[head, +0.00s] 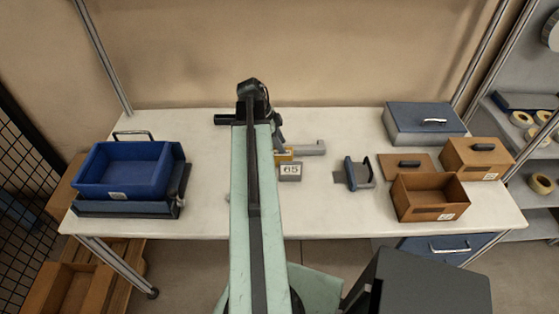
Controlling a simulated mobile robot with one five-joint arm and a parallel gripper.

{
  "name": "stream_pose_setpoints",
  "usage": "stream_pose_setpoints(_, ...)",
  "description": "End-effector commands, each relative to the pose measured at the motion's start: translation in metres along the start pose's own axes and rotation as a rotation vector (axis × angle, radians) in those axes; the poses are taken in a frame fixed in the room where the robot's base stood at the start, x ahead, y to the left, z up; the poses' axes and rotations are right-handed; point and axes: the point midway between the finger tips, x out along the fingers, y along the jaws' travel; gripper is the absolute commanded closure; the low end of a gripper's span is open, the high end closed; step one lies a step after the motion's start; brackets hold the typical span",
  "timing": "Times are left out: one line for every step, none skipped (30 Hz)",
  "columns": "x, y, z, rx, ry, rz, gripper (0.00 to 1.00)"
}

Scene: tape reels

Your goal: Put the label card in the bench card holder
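A small pale card marked 65 (290,170) shows on the front of a grey block on the bench, just right of my arm. I cannot tell whether it is the label card or whether that block is the card holder. A dark grey upright piece on a flat base (352,174) stands farther right. My arm reaches forward over the bench, and its dark end (254,98) is toward the back, left of the card. The fingers are hidden or too small to make out.
A blue bin (126,170) stands left. A grey-blue case (424,122) and brown boxes (429,196) stand right. The white bench top (335,215) is clear at the front.

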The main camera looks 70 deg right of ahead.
Motion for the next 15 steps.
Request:
stream_pose_setpoints(0.013, 0.000, 0.004, -0.001, 0.000, -0.001, 0.63)
stream_pose_setpoints(0.014, 0.000, 0.004, -0.002, 0.000, -0.001, 0.63)
stream_pose_setpoints(0.014, 0.000, 0.004, -0.003, 0.000, -0.001, 0.63)
stream_pose_setpoints(0.013, 0.000, 0.003, -0.003, 0.000, -0.002, 0.63)
stream_pose_setpoints(0.012, 0.000, 0.003, -0.004, 0.000, -0.002, 0.63)
stream_pose_setpoints(0.013, 0.000, 0.004, -0.004, 0.000, -0.002, 0.63)
stream_pose_setpoints(0.016, 0.000, 0.004, -0.004, 0.000, -0.002, 0.63)
stream_pose_setpoints(0.019, -0.001, 0.005, -0.004, 0.000, -0.002, 0.63)
stream_pose_setpoints(0.025, -0.001, 0.006, -0.004, 0.000, -0.002, 0.63)
stream_pose_setpoints(0.030, -0.002, 0.007, -0.004, 0.000, -0.002, 0.63)
stream_pose_setpoints(0.035, -0.002, 0.008, -0.004, 0.000, -0.002, 0.63)
stream_pose_setpoints(0.043, -0.003, 0.009, -0.004, 0.000, -0.002, 0.63)
stream_pose_setpoints(0.049, -0.004, 0.010, -0.004, 0.000, -0.002, 0.63)
stream_pose_setpoints(0.054, -0.004, 0.010, -0.003, 0.000, -0.002, 0.63)
stream_pose_setpoints(0.060, -0.003, 0.010, -0.004, 0.000, -0.003, 0.63)
